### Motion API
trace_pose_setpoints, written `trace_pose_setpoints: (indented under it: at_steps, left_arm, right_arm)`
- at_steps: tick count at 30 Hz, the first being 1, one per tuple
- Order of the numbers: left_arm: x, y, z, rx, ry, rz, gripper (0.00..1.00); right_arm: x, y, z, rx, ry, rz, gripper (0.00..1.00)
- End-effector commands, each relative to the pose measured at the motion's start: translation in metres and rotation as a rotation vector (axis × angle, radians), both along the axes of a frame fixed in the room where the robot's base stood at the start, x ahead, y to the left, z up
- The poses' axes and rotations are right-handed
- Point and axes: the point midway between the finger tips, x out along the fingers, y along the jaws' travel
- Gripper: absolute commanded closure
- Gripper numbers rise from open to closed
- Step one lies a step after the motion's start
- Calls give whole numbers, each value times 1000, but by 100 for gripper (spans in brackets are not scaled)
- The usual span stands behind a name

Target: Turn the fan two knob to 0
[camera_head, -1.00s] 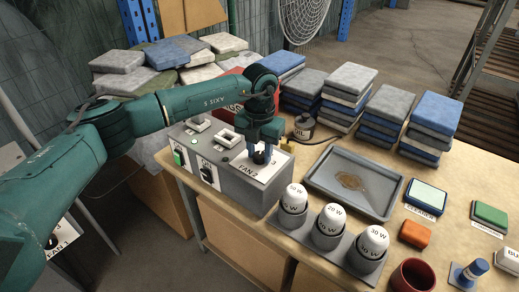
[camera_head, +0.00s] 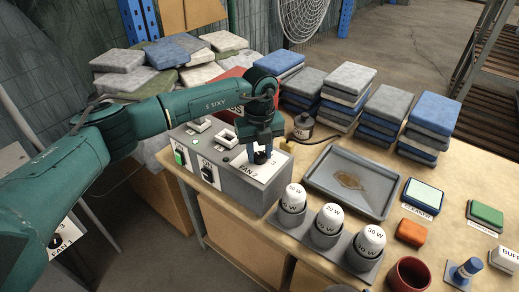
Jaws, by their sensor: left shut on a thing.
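The fan two knob (camera_head: 260,157) is a small black knob on top of the grey control box (camera_head: 241,186), beside the "FAN 2" label. My right gripper is not in view.
A grey tray (camera_head: 385,203) with a brown stain lies right of the box. White bulbs stand in a grey holder (camera_head: 353,262) in front. Stacked cloth-like blocks (camera_head: 347,78) fill the back. A red mug (camera_head: 411,272) stands at the front edge.

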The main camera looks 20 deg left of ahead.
Motion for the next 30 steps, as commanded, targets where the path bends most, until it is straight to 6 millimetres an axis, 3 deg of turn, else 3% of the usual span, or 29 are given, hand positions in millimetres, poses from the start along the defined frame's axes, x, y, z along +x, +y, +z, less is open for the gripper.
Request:
trace_pose_setpoints:
  at_steps: [19,20,27,30]
  left_arm:
    - [1,0,1,0,-2,52,91]
    - [1,0,1,0,-2,52,66]
    - [0,0,0,0,-1,50,47]
    - [0,0,0,1,-1,50,46]
  right_arm:
    - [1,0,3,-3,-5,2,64]
    - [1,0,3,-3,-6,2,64]
    - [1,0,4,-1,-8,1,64]
    - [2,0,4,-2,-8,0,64]
